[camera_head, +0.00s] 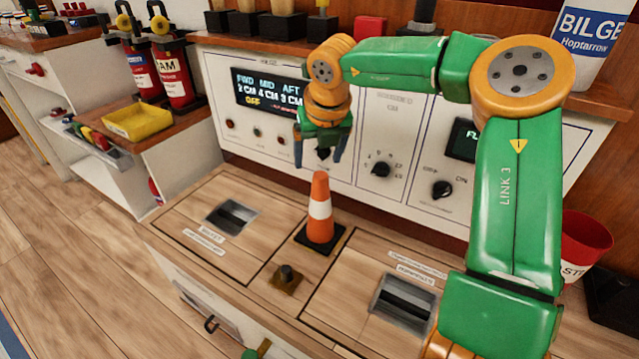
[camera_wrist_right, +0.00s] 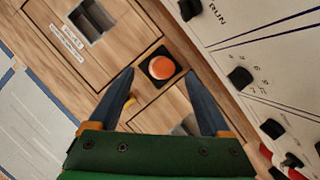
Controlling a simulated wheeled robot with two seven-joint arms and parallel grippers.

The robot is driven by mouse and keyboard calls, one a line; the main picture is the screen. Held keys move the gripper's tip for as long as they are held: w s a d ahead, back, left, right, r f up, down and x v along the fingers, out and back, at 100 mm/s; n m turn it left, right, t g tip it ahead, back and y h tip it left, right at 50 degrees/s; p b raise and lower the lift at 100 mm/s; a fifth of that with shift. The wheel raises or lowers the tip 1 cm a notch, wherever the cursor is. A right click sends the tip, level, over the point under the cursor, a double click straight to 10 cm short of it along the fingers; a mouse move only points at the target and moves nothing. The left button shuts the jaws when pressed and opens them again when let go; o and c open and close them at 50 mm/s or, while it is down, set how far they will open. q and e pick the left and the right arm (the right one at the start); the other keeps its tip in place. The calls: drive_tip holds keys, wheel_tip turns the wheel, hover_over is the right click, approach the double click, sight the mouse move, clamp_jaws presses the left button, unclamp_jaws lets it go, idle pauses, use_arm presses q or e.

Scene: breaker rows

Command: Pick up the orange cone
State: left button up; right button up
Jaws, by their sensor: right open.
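The orange cone (camera_head: 320,215) with a white band stands upright on its black square base on the wooden counter. In the wrist view the cone (camera_wrist_right: 162,67) is seen from above, its round orange top centred on the black base. My right gripper (camera_head: 322,152) is open and empty, pointing down above the cone. In the wrist view the fingertips (camera_wrist_right: 160,73) lie on either side of the cone, with the cone beyond them and apart from both. My left gripper is not in view.
A control panel (camera_head: 385,130) with dials stands close behind. A yellow tray (camera_head: 137,121) is at left, a red bucket (camera_head: 585,240) at right.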

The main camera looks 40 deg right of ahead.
sight(317, 175)
drive_tip(key=b+x, duration=0.2)
drive_tip(key=x, duration=0.1)
drive_tip(key=shift+s+a+f, duration=0.1)
drive_tip(key=shift+s+a, duration=0.05)
drive_tip(key=shift+s, duration=0.15)
drive_tip(key=shift+f, duration=0.3)
drive_tip(key=x, duration=0.2)
drive_tip(key=b+x, duration=0.1)
drive_tip(key=x, duration=0.3)
drive_tip(key=shift+s+d+b, duration=0.3)
drive_tip(key=shift+d+b, duration=0.05)
drive_tip(key=shift+b, duration=0.05)
drive_tip(key=shift+w+f, duration=0.15)
drive_tip(key=shift+w, duration=0.05)
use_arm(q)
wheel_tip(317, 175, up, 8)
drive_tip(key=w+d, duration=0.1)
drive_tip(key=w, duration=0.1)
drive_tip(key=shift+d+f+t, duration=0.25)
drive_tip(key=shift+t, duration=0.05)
use_arm(e)
clamp_jaws()
